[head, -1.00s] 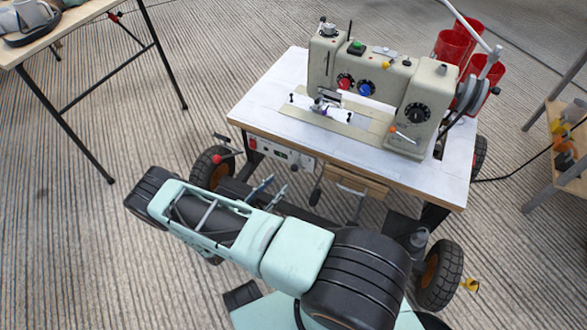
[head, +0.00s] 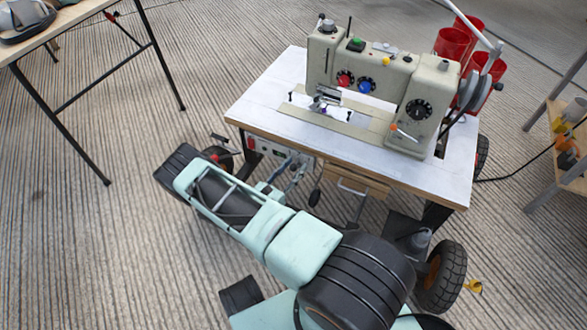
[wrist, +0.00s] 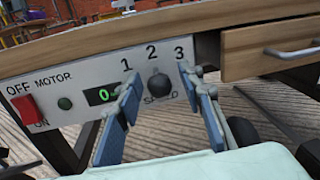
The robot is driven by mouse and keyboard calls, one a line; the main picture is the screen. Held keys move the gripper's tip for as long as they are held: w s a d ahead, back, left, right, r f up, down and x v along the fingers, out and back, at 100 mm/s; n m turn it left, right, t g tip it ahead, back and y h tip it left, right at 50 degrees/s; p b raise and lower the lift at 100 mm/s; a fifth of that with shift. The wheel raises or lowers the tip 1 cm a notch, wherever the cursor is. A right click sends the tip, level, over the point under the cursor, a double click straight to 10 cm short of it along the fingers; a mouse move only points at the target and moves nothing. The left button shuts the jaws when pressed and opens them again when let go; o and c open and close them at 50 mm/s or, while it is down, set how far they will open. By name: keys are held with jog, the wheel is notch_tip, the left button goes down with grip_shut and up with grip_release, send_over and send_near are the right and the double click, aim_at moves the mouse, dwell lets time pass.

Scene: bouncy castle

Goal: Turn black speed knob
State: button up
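The black speed knob (wrist: 159,85) sits on the white control panel (wrist: 75,62) under the table edge. It is round, below the 2 of the printed numbers 1, 2 and 3, with the SPEED label partly below it. My gripper (wrist: 160,74) is open, with one blue finger on each side of the knob in the wrist view. I cannot tell whether the fingertips reach around it or touch it. In the head view my gripper (head: 296,162) is right in front of the panel (head: 262,150), and the knob cannot be made out there.
A wooden drawer (wrist: 265,48) with a metal handle is to the right. The sewing machine (head: 375,85) stands on the white table (head: 265,95) above.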

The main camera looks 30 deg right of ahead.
jog(key=shift+c, duration=0.4)
grip_shut()
jog(key=shift+w+a+n, duration=0.1)
jog(key=shift+n, duration=0.2)
jog(key=n, duration=0.2)
jog(key=shift+w+a+n, duration=0.2)
jog(key=shift+w+n, duration=0.1)
jog(key=shift+w+a+f+n+t, duration=0.15)
jog(key=shift+n+t, duration=0.1)
jog(key=shift+n, duration=0.45)
jog(key=shift+w+a+f+n+t, duration=0.1)
jog(key=shift+n+t, duration=0.15)
jog(key=shift+n, duration=0.45)
jog(key=shift+o, duration=0.4)
grip_release()
